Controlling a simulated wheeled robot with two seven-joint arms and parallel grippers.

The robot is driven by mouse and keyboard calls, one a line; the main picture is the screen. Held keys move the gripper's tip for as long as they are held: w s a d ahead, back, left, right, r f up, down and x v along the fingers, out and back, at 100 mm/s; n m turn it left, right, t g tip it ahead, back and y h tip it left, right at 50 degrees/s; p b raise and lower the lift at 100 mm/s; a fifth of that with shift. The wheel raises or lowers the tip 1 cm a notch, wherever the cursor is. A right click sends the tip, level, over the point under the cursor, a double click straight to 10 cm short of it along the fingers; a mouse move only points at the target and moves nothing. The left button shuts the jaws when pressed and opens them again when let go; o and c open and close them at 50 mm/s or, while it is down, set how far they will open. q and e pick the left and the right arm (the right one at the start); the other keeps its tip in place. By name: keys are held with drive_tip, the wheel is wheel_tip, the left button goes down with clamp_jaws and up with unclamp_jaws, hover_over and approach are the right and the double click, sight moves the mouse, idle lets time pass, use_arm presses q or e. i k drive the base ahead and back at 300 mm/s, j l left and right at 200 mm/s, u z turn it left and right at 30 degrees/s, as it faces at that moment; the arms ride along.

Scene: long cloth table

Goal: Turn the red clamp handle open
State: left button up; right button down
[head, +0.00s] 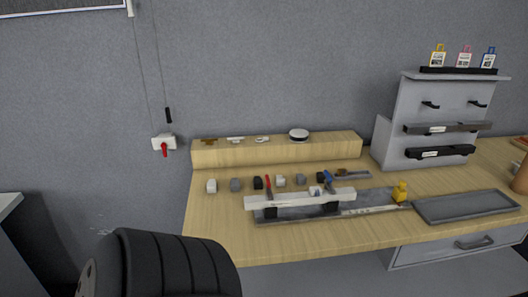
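A red clamp handle (268,186) stands up at the left part of a fixture on the wooden table, just behind a long white bar (300,199). It looks close to upright. A blue handle (328,178) stands farther right on the same fixture and looks tilted. The bar rests on black supports above a grey base plate (362,208). The lower part of the red handle is partly hidden by the bar. Neither of my grippers is in view. A black ribbed part of my own arm shows at the bottom left.
Several small blocks (235,185) line the table behind the bar. A raised wooden shelf (275,151) is behind them. A yellow object (400,191) and a grey tray (465,206) are to the right. A red lever (164,150) hangs from a white wall box. The table's front left is bare.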

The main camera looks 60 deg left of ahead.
sight(268, 187)
drive_tip(key=k+u, duration=0.15)
drive_tip(key=u, duration=1.5)
drive_tip(key=j+u, duration=0.15)
drive_tip(key=u, duration=0.15)
drive_tip(key=k+j+u, duration=0.1)
drive_tip(key=u, duration=0.15)
